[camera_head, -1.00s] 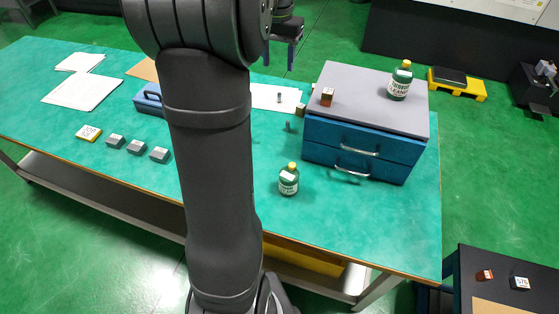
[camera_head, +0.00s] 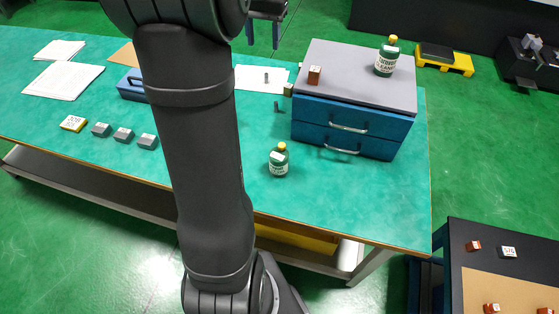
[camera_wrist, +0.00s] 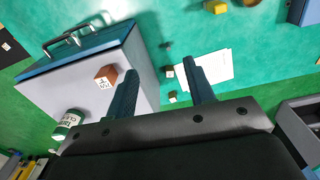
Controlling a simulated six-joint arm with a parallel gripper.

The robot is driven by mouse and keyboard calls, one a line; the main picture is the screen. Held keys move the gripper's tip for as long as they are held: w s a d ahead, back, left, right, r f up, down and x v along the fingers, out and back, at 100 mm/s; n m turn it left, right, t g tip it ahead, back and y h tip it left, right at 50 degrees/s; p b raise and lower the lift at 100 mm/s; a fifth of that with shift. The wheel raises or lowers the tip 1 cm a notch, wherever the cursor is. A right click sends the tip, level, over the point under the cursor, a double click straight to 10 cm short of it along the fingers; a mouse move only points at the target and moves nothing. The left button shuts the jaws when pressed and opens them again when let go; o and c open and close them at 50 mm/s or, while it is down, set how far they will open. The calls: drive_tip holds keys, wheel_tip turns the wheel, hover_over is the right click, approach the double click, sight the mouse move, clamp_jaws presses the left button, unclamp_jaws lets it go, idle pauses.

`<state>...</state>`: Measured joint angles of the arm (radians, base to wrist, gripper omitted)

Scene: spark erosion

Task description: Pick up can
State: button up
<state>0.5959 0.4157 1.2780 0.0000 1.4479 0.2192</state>
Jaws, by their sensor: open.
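A green can with a yellow cap and white label (camera_head: 278,160) stands upright on the teal table, in front of the blue drawer unit. A second, similar green can (camera_head: 387,57) stands on the unit's grey top; in the wrist view a green can (camera_wrist: 67,122) shows at the lower left on that top. My gripper (camera_head: 263,36) is high beyond the table's far side in the head view, away from both cans. In the wrist view its two fingers (camera_wrist: 160,74) are apart with nothing between them.
The blue drawer unit (camera_head: 346,127) has two handles and bears a brown block (camera_head: 314,75). A dark side table (camera_head: 462,240) stands lower right.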

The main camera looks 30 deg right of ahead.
drive_tip(key=shift+o, duration=0.2)
drive_tip(key=o, duration=0.6)
drive_tip(key=s+a+f+n+g+h, duration=0.1)
drive_tip(key=a+f+n+g, duration=0.2)
drive_tip(key=a+f, duration=0.35)
drive_tip(key=n+h, duration=1.2)
drive_tip(key=n, duration=1)
approach(285, 158)
drive_tip(key=w+a, duration=0.3)
drive_tip(key=a, duration=0.3)
drive_tip(key=x, duration=1.7)
drive_tip(key=shift+d, duration=0.3)
